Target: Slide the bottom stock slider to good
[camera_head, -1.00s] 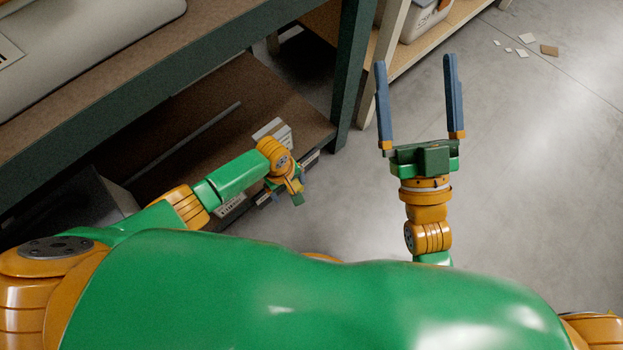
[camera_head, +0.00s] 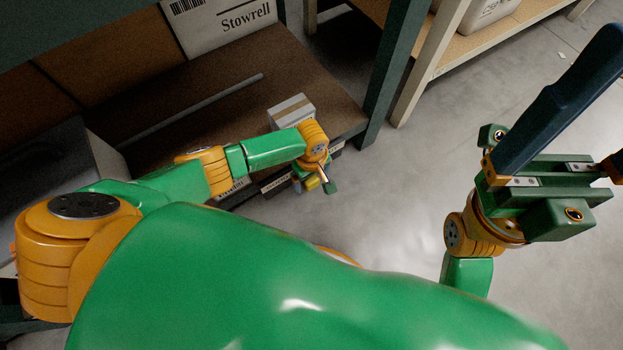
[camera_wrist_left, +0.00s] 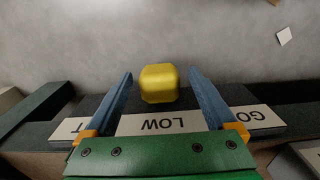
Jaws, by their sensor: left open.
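The yellow slider knob (camera_wrist_left: 158,85) shows in the left wrist view beyond a dark rail, above the upside-down word LOW on a white label strip (camera_wrist_left: 160,124). Letters GO show to its right, and a partly hidden T to its left. My left gripper (camera_wrist_left: 160,72) is open, its blue fingers either side of the knob in the picture, with a gap on each side. In the head view my left gripper (camera_head: 316,183) is at the lower shelf's front edge, its fingers mostly hidden. My right gripper (camera_head: 598,100) is open and empty at the right, partly cut off.
A brown lower shelf (camera_head: 215,100) holds a small taped box (camera_head: 291,111) beside my left wrist. A white Stowrell box (camera_head: 222,22) stands further back. A dark green rack post (camera_head: 395,70) rises to the right of the shelf. The grey floor (camera_head: 400,190) is clear between my arms.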

